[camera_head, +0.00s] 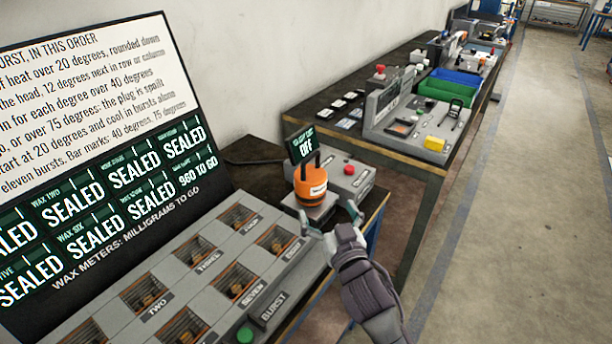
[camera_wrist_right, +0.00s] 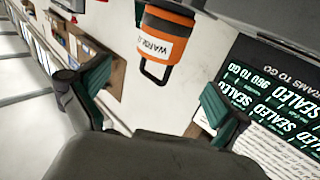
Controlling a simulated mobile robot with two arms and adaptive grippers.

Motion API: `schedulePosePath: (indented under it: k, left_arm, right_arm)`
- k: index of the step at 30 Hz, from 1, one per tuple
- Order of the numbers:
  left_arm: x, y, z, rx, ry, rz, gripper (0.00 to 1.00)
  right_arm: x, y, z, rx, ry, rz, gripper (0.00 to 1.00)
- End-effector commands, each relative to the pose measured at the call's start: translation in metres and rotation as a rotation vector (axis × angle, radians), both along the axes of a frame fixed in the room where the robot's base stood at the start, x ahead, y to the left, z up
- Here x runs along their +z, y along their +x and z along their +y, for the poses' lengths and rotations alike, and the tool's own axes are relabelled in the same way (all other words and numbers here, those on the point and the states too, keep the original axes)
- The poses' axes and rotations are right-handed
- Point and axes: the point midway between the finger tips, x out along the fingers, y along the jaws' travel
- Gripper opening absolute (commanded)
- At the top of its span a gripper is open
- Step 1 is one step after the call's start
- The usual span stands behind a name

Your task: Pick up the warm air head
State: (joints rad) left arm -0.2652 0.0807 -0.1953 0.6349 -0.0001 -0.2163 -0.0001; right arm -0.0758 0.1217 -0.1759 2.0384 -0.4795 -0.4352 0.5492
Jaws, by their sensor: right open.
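The warm air head (camera_head: 311,184) is an orange drum with a black handle on top. In the head view it sits on a small grey stand at the near end of the bench. In the right wrist view it (camera_wrist_right: 165,42) shows beyond the fingers, with a white label partly reading "WARM". My right gripper (camera_head: 332,218) is open and stands just in front of and to the right of the head, apart from it. In the right wrist view its two green-padded fingers (camera_wrist_right: 148,96) are spread with nothing between them. My left gripper is not in view.
A grey box with a red button (camera_head: 349,170) and a small screen reading "OFF" (camera_head: 305,146) stand close behind the head. A grey panel of numbered cells (camera_head: 190,278) with a green button lies to the left. The floor at right is clear.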

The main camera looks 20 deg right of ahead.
Motion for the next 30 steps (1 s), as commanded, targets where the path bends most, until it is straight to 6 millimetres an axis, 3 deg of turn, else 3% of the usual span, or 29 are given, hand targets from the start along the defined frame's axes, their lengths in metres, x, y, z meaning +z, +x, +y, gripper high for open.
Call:
schedulePosePath:
  k: [6, 9, 13, 17, 21, 25, 30]
  left_arm:
    - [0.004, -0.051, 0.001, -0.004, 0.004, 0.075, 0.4]
    - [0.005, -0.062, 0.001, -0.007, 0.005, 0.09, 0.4]
    - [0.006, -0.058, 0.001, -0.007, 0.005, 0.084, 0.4]
    - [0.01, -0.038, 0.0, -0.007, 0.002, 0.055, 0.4]
    - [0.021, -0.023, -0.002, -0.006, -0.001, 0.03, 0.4]
    - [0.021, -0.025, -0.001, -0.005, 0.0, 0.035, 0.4]
    - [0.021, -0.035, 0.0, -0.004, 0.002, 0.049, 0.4]
  right_arm:
    - [0.003, 0.045, -0.001, -0.001, -0.002, -0.001, 1.0]
    - [0.002, 0.061, -0.001, -0.001, -0.001, 0.0, 1.0]
    - [0.001, 0.072, -0.001, 0.0, -0.002, 0.0, 1.0]
    - [0.003, 0.081, -0.001, 0.0, -0.001, 0.001, 1.0]
    - [0.01, 0.102, 0.0, 0.0, -0.002, 0.0, 1.0]
    - [0.008, 0.119, 0.0, 0.0, -0.001, 0.001, 1.0]
    - [0.007, 0.126, 0.0, 0.001, -0.001, 0.001, 1.0]
